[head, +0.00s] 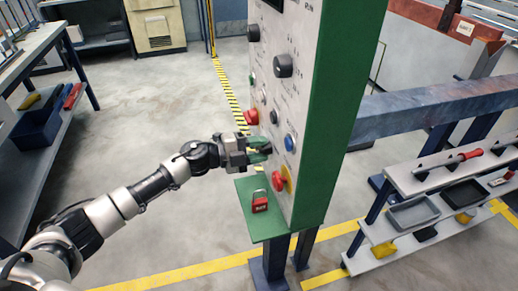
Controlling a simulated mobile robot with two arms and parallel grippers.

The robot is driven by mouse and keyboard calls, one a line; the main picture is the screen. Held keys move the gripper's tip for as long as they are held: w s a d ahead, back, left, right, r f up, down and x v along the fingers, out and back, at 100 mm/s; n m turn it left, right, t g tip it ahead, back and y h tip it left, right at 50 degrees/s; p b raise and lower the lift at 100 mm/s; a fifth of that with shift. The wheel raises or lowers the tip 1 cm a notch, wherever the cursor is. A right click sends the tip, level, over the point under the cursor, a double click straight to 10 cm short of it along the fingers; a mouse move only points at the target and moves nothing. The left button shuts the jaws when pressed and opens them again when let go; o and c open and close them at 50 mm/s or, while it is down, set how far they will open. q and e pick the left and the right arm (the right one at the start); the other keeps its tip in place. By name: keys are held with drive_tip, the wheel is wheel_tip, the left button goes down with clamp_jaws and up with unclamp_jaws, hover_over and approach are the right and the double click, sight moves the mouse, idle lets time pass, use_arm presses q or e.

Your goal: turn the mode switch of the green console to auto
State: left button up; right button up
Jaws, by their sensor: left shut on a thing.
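The green console (345,100) stands upright in the middle, with a light grey control face turned to the left. The face carries black knobs, one large (283,65) and one higher up (254,33), and several coloured buttons. My left gripper (266,150) reaches in from the left, with its green fingers at the lower part of the face. It is shut on a small dark control there, mostly hidden by the fingers. The labels are too small to read, so which control is the mode switch and where it points cannot be told. My right gripper is not in view.
A red mushroom button on yellow (280,181) sits just below my left gripper, a blue button (290,142) to its right, a red button (251,117) above. A red padlock (260,201) lies on the green ledge (268,227). Shelves (450,180) stand at right.

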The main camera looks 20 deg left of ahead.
use_arm(q)
drive_tip(key=o, duration=0.9)
drive_tip(key=b+v, duration=0.2)
drive_tip(key=v, duration=0.8)
drive_tip(key=shift+s+a, duration=0.2)
drive_tip(key=shift+a, duration=0.15)
